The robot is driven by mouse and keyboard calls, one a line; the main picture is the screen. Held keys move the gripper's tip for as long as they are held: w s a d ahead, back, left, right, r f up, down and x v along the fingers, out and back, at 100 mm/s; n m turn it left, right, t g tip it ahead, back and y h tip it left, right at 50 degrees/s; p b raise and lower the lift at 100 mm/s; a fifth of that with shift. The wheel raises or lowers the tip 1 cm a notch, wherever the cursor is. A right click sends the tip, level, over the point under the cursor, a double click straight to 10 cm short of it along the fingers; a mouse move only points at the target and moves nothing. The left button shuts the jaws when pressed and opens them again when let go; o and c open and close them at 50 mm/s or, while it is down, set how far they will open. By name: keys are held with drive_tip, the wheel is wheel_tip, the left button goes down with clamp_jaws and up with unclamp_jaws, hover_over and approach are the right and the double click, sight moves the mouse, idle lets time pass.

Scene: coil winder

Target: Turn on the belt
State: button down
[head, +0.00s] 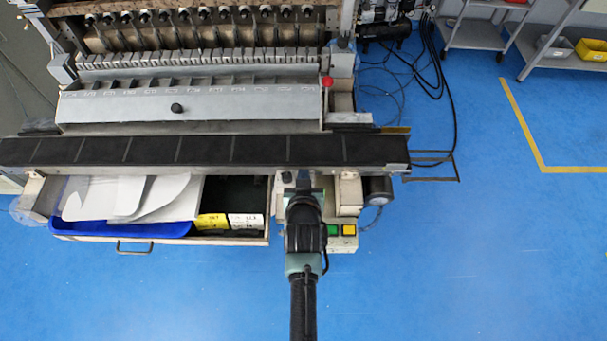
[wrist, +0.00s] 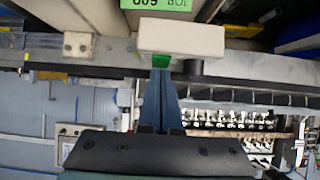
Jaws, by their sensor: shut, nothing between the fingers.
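The long black belt (head: 200,151) runs across the front of the coil winder. Below its right end, a pale control box (head: 341,246) carries a green button (head: 333,230) and a yellow button (head: 349,230). My gripper (head: 303,183) is just left of these buttons in the head view, partly hidden by my wrist. In the wrist view my gripper (wrist: 160,74) is shut and empty, its tips right at a green button (wrist: 155,60) on a pale box (wrist: 180,37). I cannot tell whether they touch it.
An open drawer (head: 150,241) with a blue tray (head: 120,229) and papers (head: 125,197) is left of my arm. A round dark part (head: 377,188) sits right of the control box. Cables (head: 440,80) hang at the back right. The blue floor at right is clear.

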drive_tip(key=shift+w, duration=0.15)
drive_tip(key=shift+f+g+p, duration=0.1)
drive_tip(key=shift+g+p, duration=0.35)
drive_tip(key=shift+g, duration=0.05)
drive_tip(key=shift+f, duration=0.15)
